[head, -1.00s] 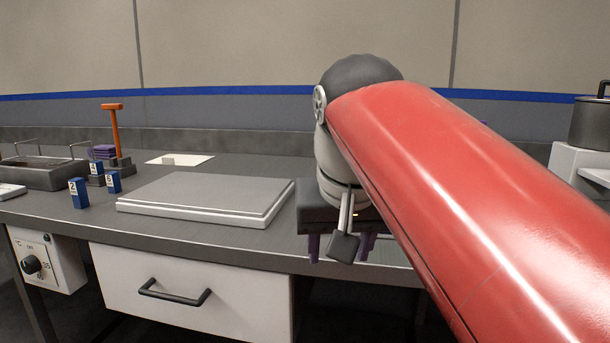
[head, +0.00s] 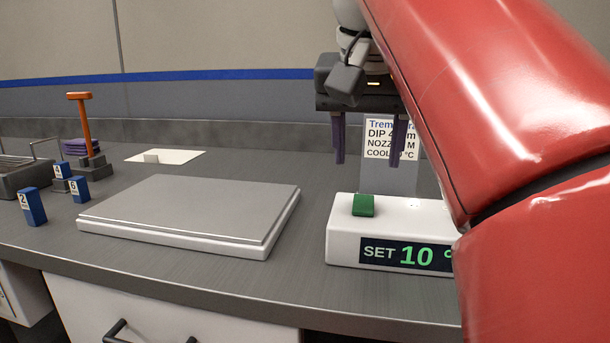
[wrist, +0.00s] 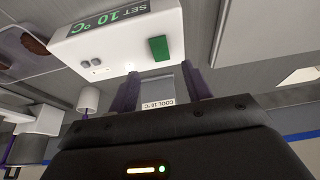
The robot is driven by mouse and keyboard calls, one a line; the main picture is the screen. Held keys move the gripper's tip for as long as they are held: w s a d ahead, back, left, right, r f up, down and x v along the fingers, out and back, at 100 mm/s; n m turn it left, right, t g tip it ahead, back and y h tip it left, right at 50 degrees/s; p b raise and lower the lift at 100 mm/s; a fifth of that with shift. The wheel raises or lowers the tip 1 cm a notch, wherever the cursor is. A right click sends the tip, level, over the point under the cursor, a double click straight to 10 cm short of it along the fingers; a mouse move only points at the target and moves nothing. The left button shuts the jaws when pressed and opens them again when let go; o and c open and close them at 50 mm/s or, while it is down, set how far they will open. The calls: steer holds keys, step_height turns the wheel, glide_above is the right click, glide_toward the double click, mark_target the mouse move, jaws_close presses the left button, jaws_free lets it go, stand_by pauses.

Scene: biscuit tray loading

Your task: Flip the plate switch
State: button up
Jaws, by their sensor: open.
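The white control box (head: 345,242) stands on the counter, with a dark display reading "SET 10 °C". A green switch (head: 363,205) sits on its top at the left end. In the wrist view the green switch (wrist: 158,48) shows on the box (wrist: 110,52), beyond the fingertips. My gripper (head: 368,160) is open and empty, with two purple fingers pointing down, above and behind the box. A flat grey plate (head: 190,205) on a white base lies left of the box. The arm hides the right end of the box.
A sign card (head: 390,175) stands behind the box. Blue numbered blocks (head: 33,207), an orange-handled tool (head: 85,120) and a metal tray (head: 25,180) are at left. A white sheet (head: 180,155) lies at the back. The counter between plate and box is clear.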

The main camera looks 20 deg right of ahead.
mark_target(363, 203)
steer(key=b+x, duration=0.1)
steer(key=x, duration=0.6)
steer(key=shift+w+d+f+b, duration=0.15)
steer(key=shift+w+f+b, duration=0.05)
steer(key=shift+f+b, duration=0.15)
